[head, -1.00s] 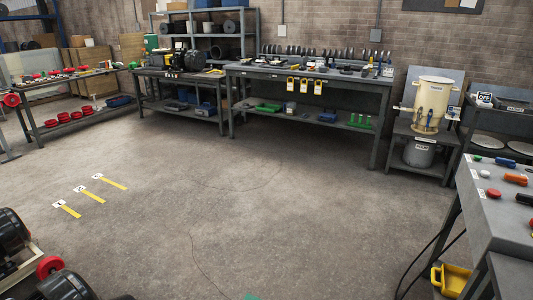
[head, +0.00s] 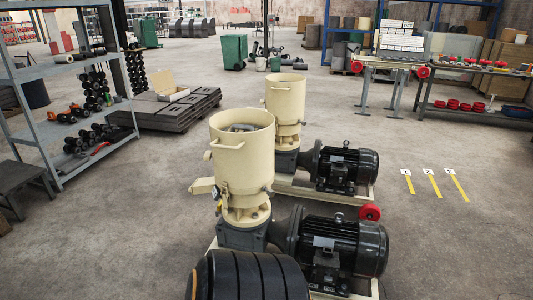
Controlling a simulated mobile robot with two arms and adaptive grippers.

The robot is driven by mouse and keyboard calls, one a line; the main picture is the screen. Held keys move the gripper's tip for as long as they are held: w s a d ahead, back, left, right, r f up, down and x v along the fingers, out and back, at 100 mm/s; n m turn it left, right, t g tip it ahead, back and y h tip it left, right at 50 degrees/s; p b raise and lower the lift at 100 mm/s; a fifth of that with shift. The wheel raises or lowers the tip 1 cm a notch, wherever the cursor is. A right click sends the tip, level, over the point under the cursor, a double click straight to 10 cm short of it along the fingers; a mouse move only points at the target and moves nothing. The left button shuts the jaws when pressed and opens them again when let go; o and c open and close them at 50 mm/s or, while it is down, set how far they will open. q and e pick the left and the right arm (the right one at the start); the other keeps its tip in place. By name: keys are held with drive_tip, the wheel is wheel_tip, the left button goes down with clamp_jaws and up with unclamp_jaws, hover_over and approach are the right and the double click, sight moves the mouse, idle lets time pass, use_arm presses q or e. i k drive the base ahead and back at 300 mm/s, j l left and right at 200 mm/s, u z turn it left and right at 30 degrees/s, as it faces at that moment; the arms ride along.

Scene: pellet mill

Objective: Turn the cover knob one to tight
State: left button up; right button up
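Two cream pellet mills stand on the floor: a near mill (head: 241,160) at the middle and a far mill (head: 286,97) behind it. Each has an open round hopper and a black motor to its right: the near motor (head: 335,245) and the far motor (head: 346,167). Small dark fittings show around the lower part of the near hopper, and a cream side chute (head: 203,186) sticks out left. They are too small to tell which is cover knob one or how tight it is. Neither of my grippers is in view.
A grey shelf rack (head: 75,95) with dumbbell-like rollers stands left, beside stacked dark slabs (head: 180,113). A red wheel (head: 370,212) sits between the motors. A black ribbed cylinder (head: 248,278) fills the bottom foreground. Free floor lies at right around numbered yellow marks (head: 433,183).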

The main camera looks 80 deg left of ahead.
sight(328, 278)
drive_tip(key=u, duration=1.95)
drive_tip(key=i+l+u, duration=0.15)
drive_tip(key=i+l, duration=0.2)
